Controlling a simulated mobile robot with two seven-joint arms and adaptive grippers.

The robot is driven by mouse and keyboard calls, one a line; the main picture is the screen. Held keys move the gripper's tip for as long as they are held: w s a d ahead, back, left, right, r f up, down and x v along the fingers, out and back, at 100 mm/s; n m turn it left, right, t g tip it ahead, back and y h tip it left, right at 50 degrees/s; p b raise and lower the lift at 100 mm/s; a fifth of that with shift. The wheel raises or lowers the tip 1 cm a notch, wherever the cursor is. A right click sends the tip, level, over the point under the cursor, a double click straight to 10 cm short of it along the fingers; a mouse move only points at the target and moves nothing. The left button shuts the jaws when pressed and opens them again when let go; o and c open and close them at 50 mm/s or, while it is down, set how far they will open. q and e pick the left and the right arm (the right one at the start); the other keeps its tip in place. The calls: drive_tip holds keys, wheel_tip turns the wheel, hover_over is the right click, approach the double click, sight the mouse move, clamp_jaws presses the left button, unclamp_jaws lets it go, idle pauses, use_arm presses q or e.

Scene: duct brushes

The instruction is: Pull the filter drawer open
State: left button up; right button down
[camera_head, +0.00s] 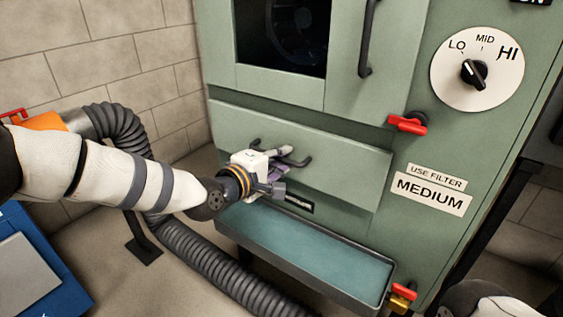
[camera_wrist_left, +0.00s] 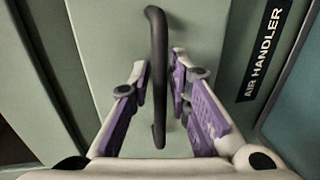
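The filter drawer (camera_head: 345,165) is a wide green front low on the machine, and it looks shut. Its dark bar handle (camera_head: 303,162) is partly hidden by my left gripper (camera_head: 279,169). In the left wrist view the handle (camera_wrist_left: 159,90) stands between the two purple-padded fingers of my left gripper (camera_wrist_left: 160,72). The fingers are open on either side of it, with a visible gap to each pad. Part of my right arm shows at the bottom right of the head view, but its gripper does not.
A teal-bottomed tray (camera_head: 222,218) juts out below the drawer. A ribbed grey duct (camera_head: 225,268) runs along the floor at its left. A blue box (camera_head: 50,265) stands at lower left. A red lever (camera_head: 407,125) and dial (camera_head: 476,69) are at the right.

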use_arm(q)
clamp_jaws()
drive_tip(key=shift+s, duration=0.1)
use_arm(e)
drive_tip(key=shift+r, duration=0.1)
